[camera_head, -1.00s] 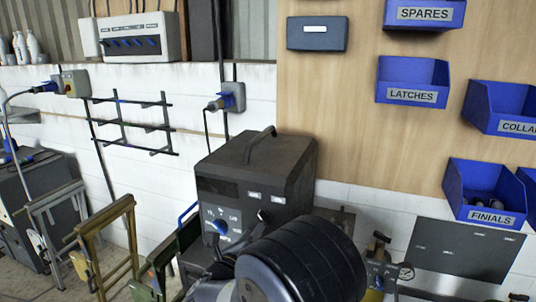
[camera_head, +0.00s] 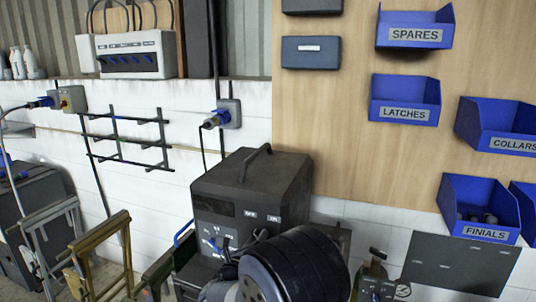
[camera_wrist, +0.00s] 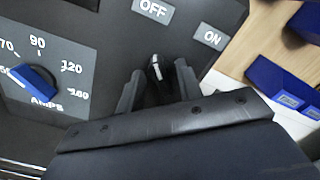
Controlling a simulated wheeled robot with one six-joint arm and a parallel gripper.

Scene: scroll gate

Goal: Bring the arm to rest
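My gripper (camera_wrist: 158,75) shows in the wrist view in front of the dark panel of the welder. Its two dark fingers are apart. A small toggle switch with a pale lever (camera_wrist: 156,67) shows between the fingertips, below the OFF and ON labels; I cannot tell whether the fingers touch it. A blue amps dial (camera_wrist: 34,81) is to the left of the fingers. In the head view the black welder (camera_head: 250,190) stands against the wall. My dark arm link covers its lower right front and hides my gripper there.
Blue bins labelled SPARES (camera_head: 415,26), LATCHES (camera_head: 404,100), COLLARS (camera_head: 498,124) and FINIALS (camera_head: 478,208) hang on the wooden board at right. A black rack (camera_head: 125,138) is on the wall at left. Metal frames (camera_head: 103,255) stand below it.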

